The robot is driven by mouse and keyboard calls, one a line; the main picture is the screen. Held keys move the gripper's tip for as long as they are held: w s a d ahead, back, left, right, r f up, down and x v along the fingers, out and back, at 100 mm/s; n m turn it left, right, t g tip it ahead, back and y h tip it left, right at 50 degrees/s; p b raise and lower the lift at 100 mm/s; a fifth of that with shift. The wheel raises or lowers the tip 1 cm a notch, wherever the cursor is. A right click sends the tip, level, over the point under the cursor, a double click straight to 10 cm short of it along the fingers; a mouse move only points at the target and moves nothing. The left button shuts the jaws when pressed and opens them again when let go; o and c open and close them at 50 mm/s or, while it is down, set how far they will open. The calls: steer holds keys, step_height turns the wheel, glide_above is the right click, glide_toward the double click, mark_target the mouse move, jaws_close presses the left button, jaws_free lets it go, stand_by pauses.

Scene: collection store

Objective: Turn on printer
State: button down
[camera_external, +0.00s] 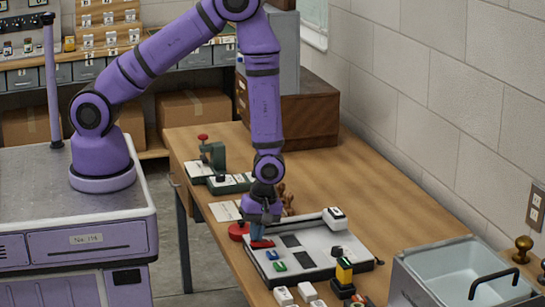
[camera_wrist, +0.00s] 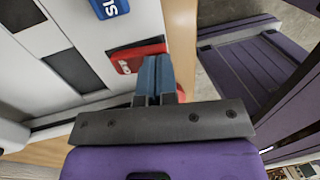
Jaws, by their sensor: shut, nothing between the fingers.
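A pale grey flat panel (camera_external: 318,258) lies on the table and carries coloured switches. A red switch (camera_external: 262,244) is at its left edge, with a blue switch (camera_external: 271,255) and a green switch (camera_external: 279,267) in front of it. In the wrist view the red switch (camera_wrist: 135,57) and the blue switch (camera_wrist: 109,7) bear white lettering, only partly readable. My gripper (camera_external: 261,222) points down, shut and empty, right at the red switch. In the wrist view my fingertips (camera_wrist: 155,64) overlap its right edge; contact cannot be told. I cannot tell which switch is the printer's.
A white unit (camera_external: 334,217) sits at the panel's far right corner. A yellow and black device (camera_external: 343,272) stands at its front right. A grey basin (camera_external: 465,272) is at right. Green devices (camera_external: 214,160) stand behind.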

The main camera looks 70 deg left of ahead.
mark_target(251, 242)
steer(key=shift+s+f, duration=0.15)
steer(key=shift+f, duration=0.1)
stand_by(0.4)
steer(key=shift+w+r, duration=0.3)
steer(key=shift+w, duration=0.5)
step_height(251, 242, up, 14)
steer(key=s, duration=0.2)
steer(key=shift+s+f, duration=0.15)
steer(key=shift+s, duration=0.25)
stand_by(0.6)
